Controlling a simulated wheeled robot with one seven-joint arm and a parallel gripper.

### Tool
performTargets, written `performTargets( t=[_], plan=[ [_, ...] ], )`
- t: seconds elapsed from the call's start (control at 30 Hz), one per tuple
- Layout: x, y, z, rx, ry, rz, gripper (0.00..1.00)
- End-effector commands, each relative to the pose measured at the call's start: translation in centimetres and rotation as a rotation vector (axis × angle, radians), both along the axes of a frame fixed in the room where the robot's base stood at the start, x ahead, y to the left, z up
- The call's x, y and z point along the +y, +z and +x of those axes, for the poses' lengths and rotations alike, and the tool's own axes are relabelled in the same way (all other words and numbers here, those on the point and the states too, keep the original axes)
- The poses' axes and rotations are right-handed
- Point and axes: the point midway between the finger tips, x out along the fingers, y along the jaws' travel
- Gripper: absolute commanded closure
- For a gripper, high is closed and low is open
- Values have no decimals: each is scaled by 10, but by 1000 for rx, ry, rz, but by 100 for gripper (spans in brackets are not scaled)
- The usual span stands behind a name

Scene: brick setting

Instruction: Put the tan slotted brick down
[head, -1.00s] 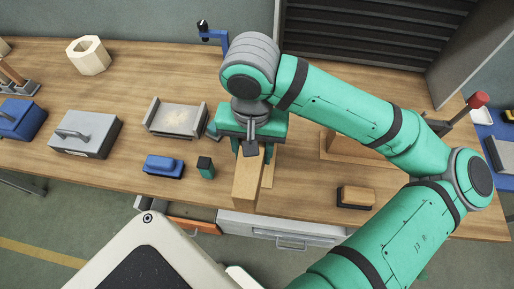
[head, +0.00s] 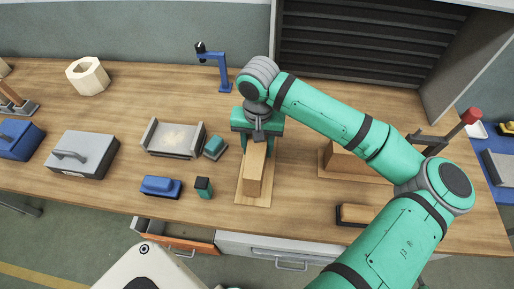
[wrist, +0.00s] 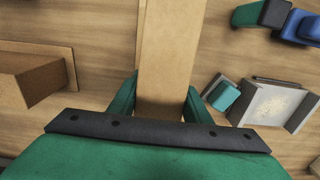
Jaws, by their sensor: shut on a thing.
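The tan slotted brick (head: 255,170) is a long tan block in front of my gripper in the head view. It lies along a thin flat wooden board (head: 252,202) on the bench, and I cannot tell whether it touches the board. My gripper (head: 257,140) is shut on the brick's far end. In the wrist view the brick (wrist: 169,60) runs up the picture from between the two green fingers (wrist: 160,98). Its slot does not show, and its gripped end is partly hidden by the gripper.
Left of the brick are a small teal block (head: 215,147), a dark green block (head: 203,188), a blue block (head: 161,187) and a grey tray (head: 150,137). A larger tan block (head: 350,160) stands to the right, with a brush-like block (head: 358,214) nearer. A blue stand (head: 222,75) is behind.

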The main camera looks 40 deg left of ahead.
Motion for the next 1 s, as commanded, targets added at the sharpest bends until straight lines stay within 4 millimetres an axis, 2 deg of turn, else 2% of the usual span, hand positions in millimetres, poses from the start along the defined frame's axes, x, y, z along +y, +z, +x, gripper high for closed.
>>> performTargets(
  t=[0.17, 0.4, 0.87, 0.9, 0.97, 1.0],
  plan=[
    [4, -13, 8, -2, -1, -1, 100],
    [4, -37, 8, -2, 0, 0, 100],
    [4, -42, 7, -1, 0, 1, 100],
    [4, -43, 7, -1, 0, -1, 49],
    [4, -43, 7, -1, 0, -1, 37],
    [4, -43, 7, -1, 0, -1, 37]
  ],
)
